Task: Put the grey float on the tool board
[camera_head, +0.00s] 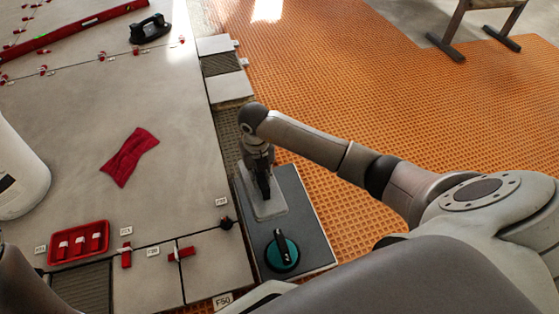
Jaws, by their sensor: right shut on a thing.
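The tool board (308,232) is a dark grey panel with a pale edge, lying at the right edge of the tiled area. The grey float (270,210) is a light grey plate over the far part of the board. My right gripper (263,193) points down at the float and is shut on it, hiding its handle and part of its plate. The float looks flat and very low over the board; I cannot tell whether it touches. My left gripper is not in view.
A teal round tool with a black handle (282,251) occupies the board's near part. Left are a red tray (79,243), a red cloth (129,155) and a white container (18,172). A black-handled tool (150,28) lies far back. Orange matting (330,75) is open to the right.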

